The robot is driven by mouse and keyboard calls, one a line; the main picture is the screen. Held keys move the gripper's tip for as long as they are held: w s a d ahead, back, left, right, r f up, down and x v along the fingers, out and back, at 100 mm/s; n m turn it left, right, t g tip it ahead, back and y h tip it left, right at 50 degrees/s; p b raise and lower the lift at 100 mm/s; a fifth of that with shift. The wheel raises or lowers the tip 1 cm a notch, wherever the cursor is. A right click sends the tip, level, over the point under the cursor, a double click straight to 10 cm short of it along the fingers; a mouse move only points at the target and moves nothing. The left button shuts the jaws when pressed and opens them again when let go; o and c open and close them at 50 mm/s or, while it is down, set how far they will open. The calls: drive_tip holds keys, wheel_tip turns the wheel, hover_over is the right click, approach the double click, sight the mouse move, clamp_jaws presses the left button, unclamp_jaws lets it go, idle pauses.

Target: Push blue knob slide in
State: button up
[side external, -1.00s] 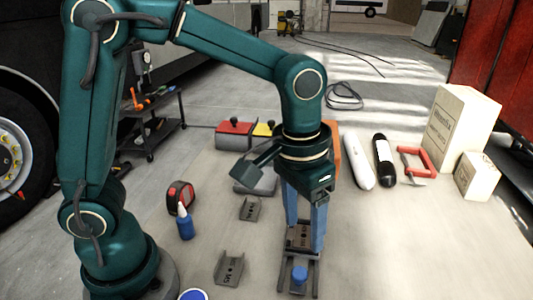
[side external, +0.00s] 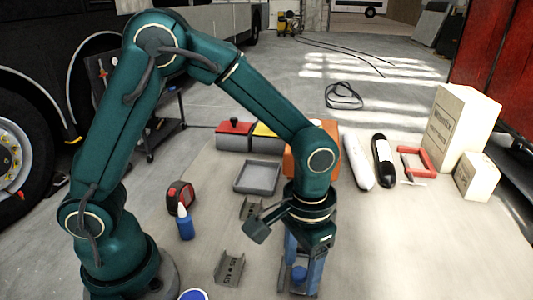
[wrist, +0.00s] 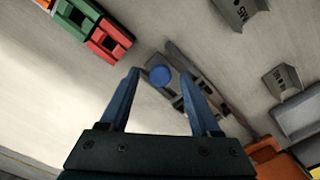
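The blue knob (side external: 299,273) is a short round knob on the grey slide. In the wrist view, the knob (wrist: 160,75) sits on a grey plate at the end of the slide's dark rails (wrist: 212,82). My gripper (side external: 305,277) points down over the slide in the side view, and its arm and fingers hide most of the rails. In the wrist view, my gripper (wrist: 160,76) has its two blue fingers apart, with the knob appearing between the tips. I cannot tell whether either finger touches the knob.
Two small metal brackets (side external: 230,268) (side external: 250,208) lie left of the slide. A grey tray (side external: 257,178) stands behind, near an orange box (side external: 301,163). A blue bottle (side external: 185,225) and a tape measure (side external: 181,196) are left.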

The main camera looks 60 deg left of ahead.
clamp_jaws()
idle(1.3)
